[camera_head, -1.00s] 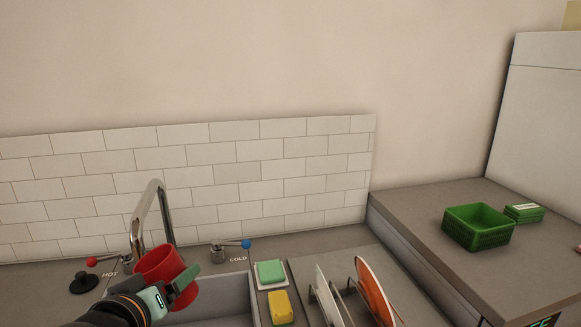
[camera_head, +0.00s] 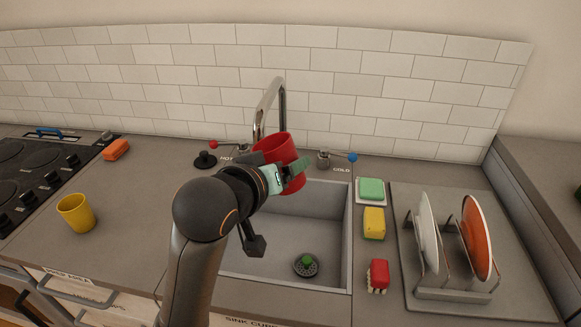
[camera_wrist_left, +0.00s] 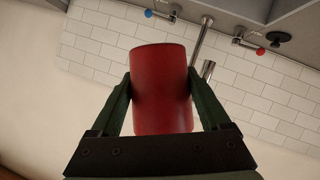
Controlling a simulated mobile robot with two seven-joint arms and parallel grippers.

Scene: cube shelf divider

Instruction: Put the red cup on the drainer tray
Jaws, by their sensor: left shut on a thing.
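The red cup (camera_head: 279,152) is in my left gripper (camera_head: 296,172), held in the air above the back of the sink. In the left wrist view the cup (camera_wrist_left: 162,90) sits between the two green fingers, which touch its sides. In the head view the gripper and wrist cover part of the cup. The drainer tray (camera_head: 398,240) is on the counter right of the sink. A rack on it holds a white plate (camera_head: 428,232) and an orange plate (camera_head: 476,237) upright. The tray's front left part is bare. My right gripper is not in view.
The sink (camera_head: 335,230) has a drain strainer (camera_head: 306,265). A tall faucet (camera_head: 270,105) stands behind the cup. A green sponge (camera_head: 371,188), yellow sponge (camera_head: 374,223) and red brush (camera_head: 378,275) line the strip between sink and tray. A yellow cup (camera_head: 76,212) stands at left.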

